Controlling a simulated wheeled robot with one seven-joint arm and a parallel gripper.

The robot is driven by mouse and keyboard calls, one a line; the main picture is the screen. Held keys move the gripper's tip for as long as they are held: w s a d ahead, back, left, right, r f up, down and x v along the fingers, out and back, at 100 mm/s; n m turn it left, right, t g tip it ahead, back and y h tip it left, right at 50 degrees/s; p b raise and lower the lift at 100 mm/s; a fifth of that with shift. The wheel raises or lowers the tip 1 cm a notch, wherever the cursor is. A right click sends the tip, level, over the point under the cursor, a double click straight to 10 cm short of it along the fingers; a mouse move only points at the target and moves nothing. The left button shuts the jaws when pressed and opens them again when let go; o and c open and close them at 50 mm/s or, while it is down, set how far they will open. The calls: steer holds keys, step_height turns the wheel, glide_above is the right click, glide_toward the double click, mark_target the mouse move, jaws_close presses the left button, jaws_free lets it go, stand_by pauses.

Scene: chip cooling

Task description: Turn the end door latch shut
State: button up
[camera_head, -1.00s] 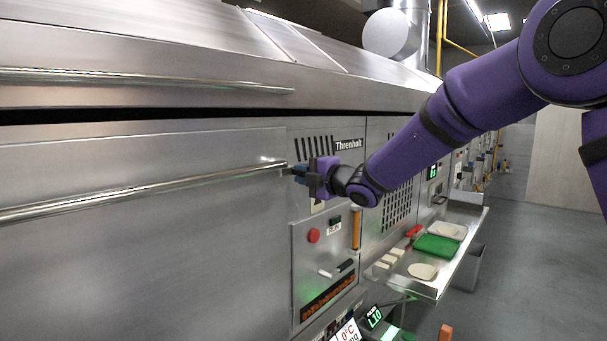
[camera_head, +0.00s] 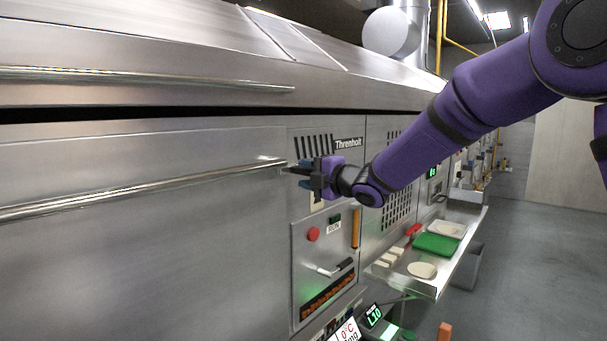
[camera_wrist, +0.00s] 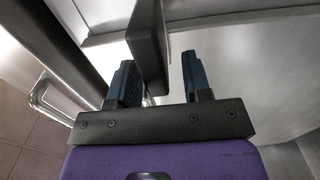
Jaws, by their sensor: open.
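A dark, flat lever, which looks like the end door latch (camera_wrist: 150,45), reaches down from the top of the wrist view into the gap between my fingers. In the head view its dark end (camera_head: 298,170) shows beside the right end of the long door bar. My gripper (camera_wrist: 160,78) is open, with one blue finger on each side of the lever. The lever lies closer to the left finger; I cannot tell whether they touch. In the head view my gripper (camera_head: 308,174) is in front of the steel machine, and its fingers partly hide the latch.
A long steel bar (camera_head: 130,190) runs across the large panel on the left. Below my gripper is a control panel with a red button (camera_head: 313,234) and a black-handled lever (camera_head: 345,264). A steel shelf (camera_head: 430,288) holds a green tray (camera_head: 436,244). The floor at right is open.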

steer(key=v, duration=0.9)
steer(key=shift+s, duration=0.2)
steer(key=shift+d, duration=0.2)
steer(key=s+d+r+m+t+h, duration=0.1)
steer(key=s+d+r+m+h, duration=0.1)
steer(key=s+d+m+h, duration=0.55)
steer(key=s+d+r+m+t+h, duration=0.1)
steer(key=s+d+m+h, duration=0.3)
steer(key=d+m, duration=0.6)
steer(key=s+d+f+m+g+h, duration=0.1)
steer(key=s+d+f+m+g, duration=0.1)
steer(key=s, duration=0.6)
steer(key=s+d+f+m+g, duration=0.3)
steer(key=s+m, duration=0.2)
steer(key=s, duration=0.4)
steer(key=s+d+f+m+g+h, duration=0.1)
steer(key=s+d+f+m+g, duration=0.1)
steer(key=s, duration=0.6)
steer(key=shift+s+d+f+m+g+h, duration=0.25)
steer(key=shift+d+m+g+h, duration=0.15)
steer(key=shift+d+m, duration=0.5)
steer(key=shift+a, duration=0.15)
